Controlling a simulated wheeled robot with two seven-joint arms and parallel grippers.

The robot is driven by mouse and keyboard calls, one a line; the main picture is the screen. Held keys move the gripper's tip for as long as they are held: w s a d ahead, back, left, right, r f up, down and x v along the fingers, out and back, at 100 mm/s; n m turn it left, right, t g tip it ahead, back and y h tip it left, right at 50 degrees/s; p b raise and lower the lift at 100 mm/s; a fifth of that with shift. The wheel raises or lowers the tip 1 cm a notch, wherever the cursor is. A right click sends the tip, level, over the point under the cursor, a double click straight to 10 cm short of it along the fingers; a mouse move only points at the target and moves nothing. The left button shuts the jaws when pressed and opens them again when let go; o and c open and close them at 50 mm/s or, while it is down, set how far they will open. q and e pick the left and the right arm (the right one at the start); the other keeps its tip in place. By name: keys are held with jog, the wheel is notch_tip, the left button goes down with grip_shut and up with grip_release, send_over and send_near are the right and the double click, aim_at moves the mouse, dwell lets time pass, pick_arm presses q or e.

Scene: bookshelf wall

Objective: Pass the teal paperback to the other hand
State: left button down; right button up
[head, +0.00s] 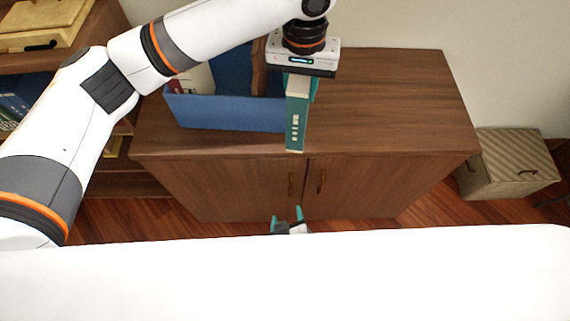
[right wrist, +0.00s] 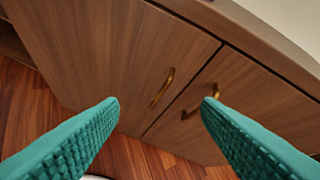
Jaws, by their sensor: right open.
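The teal paperback (head: 296,125) hangs spine toward me, roughly upright, in front of the blue bin on the cabinet in the head view. My left gripper (head: 300,88) points down from above and is shut on the upper end of the book, with a teal finger on each side. My right gripper (head: 287,213) is low in front of the cabinet doors, below the book and well apart from it. It is open and empty; its two teal fingers (right wrist: 160,102) stand wide apart in the right wrist view. The book is not in the right wrist view.
A blue bin (head: 225,112) with books stands on the wooden cabinet (head: 390,100), left of the paperback. The cabinet top's right side is clear. Brass door handles (right wrist: 163,88) face my right gripper. A striped box (head: 510,165) sits on the floor at right. Shelves stand at left.

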notch_tip(320, 180, up, 16)
jog(key=w+a+m+t+h, duration=0.1)
jog(key=w+a+m+t, duration=0.1)
jog(key=m+t, duration=0.15)
jog(key=m+t+h, duration=0.3)
jog(key=m+t, duration=0.1)
send_near(294, 113)
notch_tip(294, 113, down, 4)
jog(key=w, duration=0.2)
jog(key=shift+g, duration=0.25)
jog(key=x, duration=1.1)
jog(key=shift+w+d+f, duration=0.1)
jog(key=shift+w+f, duration=0.25)
pick_arm(q)
jog(key=shift+r, duration=0.1)
jog(key=shift+d, duration=0.1)
pick_arm(e)
jog(key=shift+n+y, duration=0.25)
jog(key=shift+y, duration=0.15)
grip_shut()
pick_arm(q)
jog(key=c, duration=1.1)
grip_release()
pick_arm(e)
jog(key=shift+r, duration=0.1)
pick_arm(q)
jog(key=shift+o, duration=0.9)
